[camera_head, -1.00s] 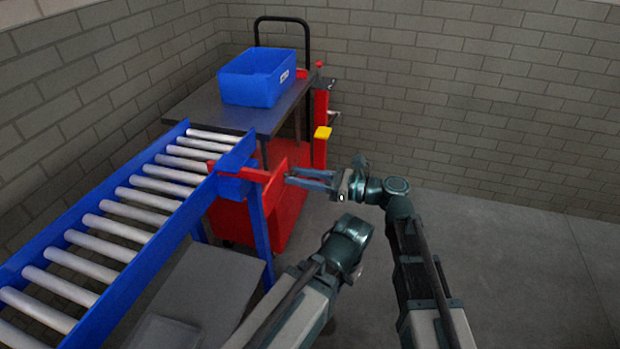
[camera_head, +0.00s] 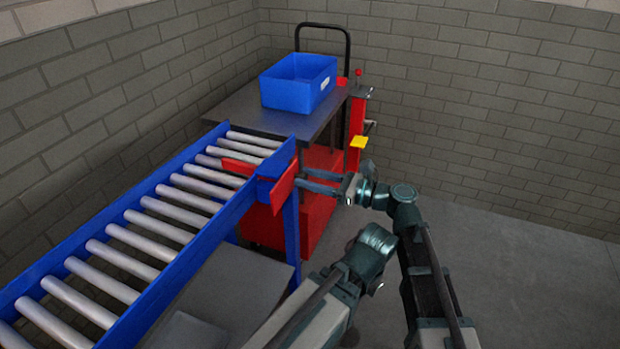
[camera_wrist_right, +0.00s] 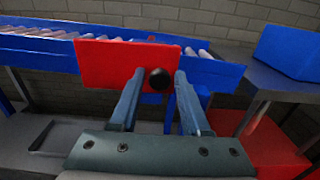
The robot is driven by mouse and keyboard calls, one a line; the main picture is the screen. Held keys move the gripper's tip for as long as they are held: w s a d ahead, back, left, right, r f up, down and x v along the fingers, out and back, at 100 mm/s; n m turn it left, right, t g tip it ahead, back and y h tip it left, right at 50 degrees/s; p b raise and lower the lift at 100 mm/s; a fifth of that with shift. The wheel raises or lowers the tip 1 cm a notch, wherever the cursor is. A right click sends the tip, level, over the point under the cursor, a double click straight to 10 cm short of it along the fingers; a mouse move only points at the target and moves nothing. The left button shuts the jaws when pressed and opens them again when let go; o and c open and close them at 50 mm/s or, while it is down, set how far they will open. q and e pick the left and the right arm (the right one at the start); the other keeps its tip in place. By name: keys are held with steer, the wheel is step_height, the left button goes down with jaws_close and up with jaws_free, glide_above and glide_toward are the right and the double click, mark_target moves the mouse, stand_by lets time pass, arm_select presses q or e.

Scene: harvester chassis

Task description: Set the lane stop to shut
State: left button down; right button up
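The lane stop is a red bar (camera_head: 240,165) lying across the far rollers, with a red plate (camera_head: 284,186) on its outer end. The plate is close against the blue bracket (camera_head: 268,176) on the conveyor's side rail. My right gripper (camera_head: 302,181) is at the plate's outer face. In the right wrist view the red plate (camera_wrist_right: 108,66) fills the middle, with a black knob (camera_wrist_right: 160,78) between my two fingertips. The fingers are apart, with small gaps beside the knob; whether the tips touch the plate I cannot tell. My left gripper is not in view.
The roller conveyor (camera_head: 150,208) runs from lower left to a dark table (camera_head: 235,112) bearing a blue bin (camera_head: 299,84). Red equipment with a yellow part (camera_head: 358,142) stands beside the table. Floor to the right is clear (camera_head: 540,260).

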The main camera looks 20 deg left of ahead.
steer(key=shift+o, duration=0.5)
steer(key=d, duration=1.4)
steer(key=shift+s, duration=0.25)
